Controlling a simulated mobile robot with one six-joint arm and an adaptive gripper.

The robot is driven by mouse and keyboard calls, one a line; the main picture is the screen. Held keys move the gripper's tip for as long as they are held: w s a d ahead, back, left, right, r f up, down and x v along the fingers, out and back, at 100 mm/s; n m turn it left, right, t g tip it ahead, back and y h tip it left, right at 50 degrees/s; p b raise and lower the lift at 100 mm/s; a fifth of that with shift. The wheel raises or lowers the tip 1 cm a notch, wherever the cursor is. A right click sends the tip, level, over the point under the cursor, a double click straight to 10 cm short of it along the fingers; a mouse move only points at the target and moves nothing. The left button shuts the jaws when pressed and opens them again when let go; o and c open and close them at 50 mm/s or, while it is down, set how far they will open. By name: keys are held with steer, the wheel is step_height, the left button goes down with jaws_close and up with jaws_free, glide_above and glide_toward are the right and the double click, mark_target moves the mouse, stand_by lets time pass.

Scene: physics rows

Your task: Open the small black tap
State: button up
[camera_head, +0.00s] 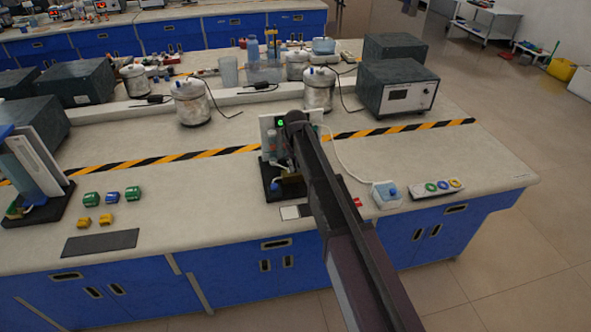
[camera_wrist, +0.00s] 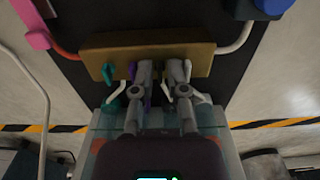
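In the wrist view a brass block (camera_wrist: 225,58) lies across a black base plate (camera_wrist: 180,18) and carries small taps. A teal tap (camera_wrist: 108,75) is at its left, a purple one (camera_wrist: 132,70) shows beside my left finger, and a white one (camera_wrist: 188,70) shows by my right finger. I cannot make out a black tap; my fingers cover part of the block's front. My gripper (camera_wrist: 161,72) is at the block's front edge, its two fingers apart with a narrow gap. In the head view my arm hides most of the block (camera_head: 292,187).
A pink piece (camera_wrist: 34,30) with a red tube and a blue piece (camera_wrist: 271,6) with a white tube flank the block. On the bench a blue-topped box (camera_head: 386,194) and a button panel (camera_head: 437,188) stand right. Coloured blocks (camera_head: 112,196) lie left.

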steer(key=shift+r+p, duration=0.3)
stand_by(0.5)
jaws_close()
